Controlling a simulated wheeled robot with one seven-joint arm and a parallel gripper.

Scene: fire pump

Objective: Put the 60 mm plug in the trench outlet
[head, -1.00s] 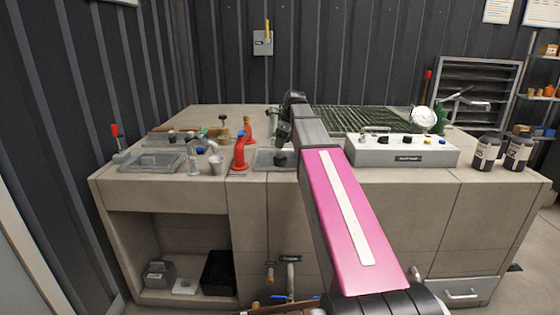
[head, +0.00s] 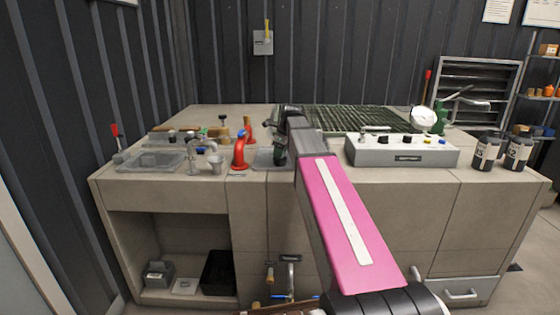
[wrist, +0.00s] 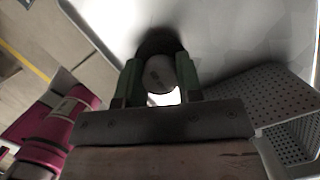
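My gripper (head: 280,156) is low over the grey sunken basin (head: 262,160) right of the red pipe bend, partly hidden by my arm. In the wrist view its two green fingers (wrist: 158,68) stand on either side of a round grey piece (wrist: 159,76), apparently the plug, and look shut on it. Just beyond the piece is a dark round area (wrist: 158,41) in the pale basin floor. It may be the outlet or a shadow; I cannot tell which. Whether the plug touches or enters it is hidden.
A red pipe bend (head: 239,150) stands close left of the basin. A grey control box (head: 402,150) stands to the right, with a dark green grating (head: 365,118) behind. Perforated grey panels (wrist: 272,92) show at the right of the wrist view.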

